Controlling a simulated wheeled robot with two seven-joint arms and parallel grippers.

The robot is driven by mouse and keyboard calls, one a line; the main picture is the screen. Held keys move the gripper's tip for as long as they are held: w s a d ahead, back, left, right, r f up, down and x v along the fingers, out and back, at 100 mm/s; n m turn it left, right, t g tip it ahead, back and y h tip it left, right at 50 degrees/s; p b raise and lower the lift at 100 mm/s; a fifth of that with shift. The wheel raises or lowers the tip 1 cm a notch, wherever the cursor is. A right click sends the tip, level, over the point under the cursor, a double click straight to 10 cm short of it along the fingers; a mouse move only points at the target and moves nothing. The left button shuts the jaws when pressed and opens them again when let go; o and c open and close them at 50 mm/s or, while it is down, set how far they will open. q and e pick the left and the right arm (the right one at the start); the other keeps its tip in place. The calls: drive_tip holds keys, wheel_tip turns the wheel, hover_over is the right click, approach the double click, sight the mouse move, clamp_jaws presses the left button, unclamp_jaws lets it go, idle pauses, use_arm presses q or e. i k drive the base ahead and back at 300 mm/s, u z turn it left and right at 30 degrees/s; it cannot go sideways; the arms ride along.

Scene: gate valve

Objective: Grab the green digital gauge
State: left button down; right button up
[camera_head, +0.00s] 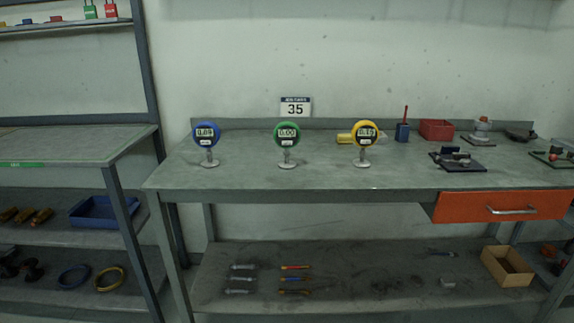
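The green digital gauge (287,133) stands upright on a small round base on the workbench top, near the middle of the head view. Its display appears to read 0.00. A blue digital gauge (207,134) stands to its left and a yellow digital gauge (365,133) to its right, each on a similar base. Clear bench surface separates the three gauges. Neither of my grippers shows in the head view.
The grey workbench (310,180) has free room in front of the gauges. An orange drawer (500,207) hangs under the right side. A shelf unit (75,145) stands left.

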sight(286, 130)
drive_tip(key=u, duration=1.25)
drive_tip(key=i, duration=1.2)
drive_tip(key=z, duration=0.2)
